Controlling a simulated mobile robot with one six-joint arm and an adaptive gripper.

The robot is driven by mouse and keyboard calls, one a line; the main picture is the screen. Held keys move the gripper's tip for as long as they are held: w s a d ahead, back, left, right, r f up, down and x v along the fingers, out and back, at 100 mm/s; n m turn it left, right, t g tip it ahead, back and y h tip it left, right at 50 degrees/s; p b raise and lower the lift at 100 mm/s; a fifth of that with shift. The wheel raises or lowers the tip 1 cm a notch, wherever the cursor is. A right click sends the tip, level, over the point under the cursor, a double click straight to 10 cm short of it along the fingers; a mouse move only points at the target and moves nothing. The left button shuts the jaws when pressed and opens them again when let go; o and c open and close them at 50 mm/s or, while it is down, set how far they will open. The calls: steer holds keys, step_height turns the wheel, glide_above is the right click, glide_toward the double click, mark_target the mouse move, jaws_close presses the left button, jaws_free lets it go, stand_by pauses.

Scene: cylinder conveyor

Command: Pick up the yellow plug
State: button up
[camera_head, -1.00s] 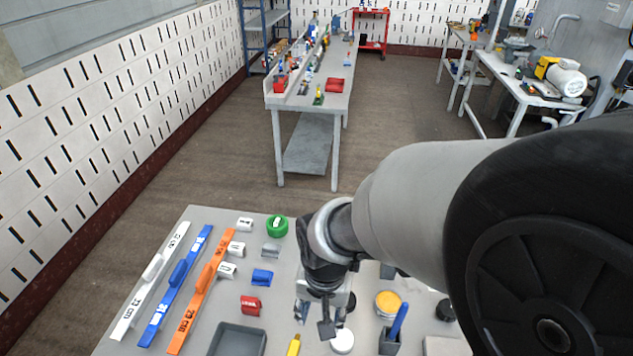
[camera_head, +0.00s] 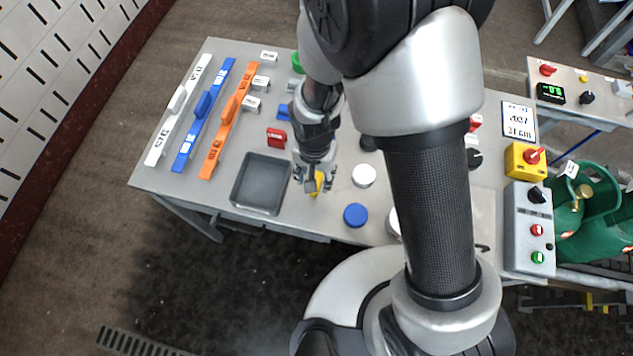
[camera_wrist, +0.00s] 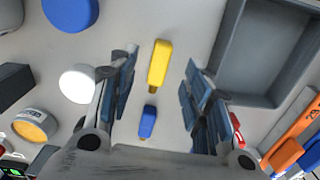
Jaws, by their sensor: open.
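The yellow plug (camera_wrist: 159,64) is a small elongated block lying on the grey table. In the wrist view it lies between the two fingers of my open gripper (camera_wrist: 160,95), beyond their tips or level with them; I cannot tell the exact gap. In the head view my gripper (camera_head: 312,184) hangs over the table and the yellow plug (camera_head: 318,182) shows partly behind it. Nothing is held.
A grey tray (camera_head: 236,196) stands just left of my gripper. A white round cap (camera_head: 364,175) and a blue one (camera_head: 355,215) lie to the right. A small blue block (camera_wrist: 148,122) lies near the yellow plug. Orange, blue and white handled bars lie farther left.

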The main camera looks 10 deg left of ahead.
step_height(320, 180, down, 6)
steer(key=shift+w+a+r+b, duration=0.1)
steer(key=shift+w+r+b, duration=0.1)
steer(key=shift+b, duration=0.9)
steer(key=shift+r, duration=0.1)
jaws_close()
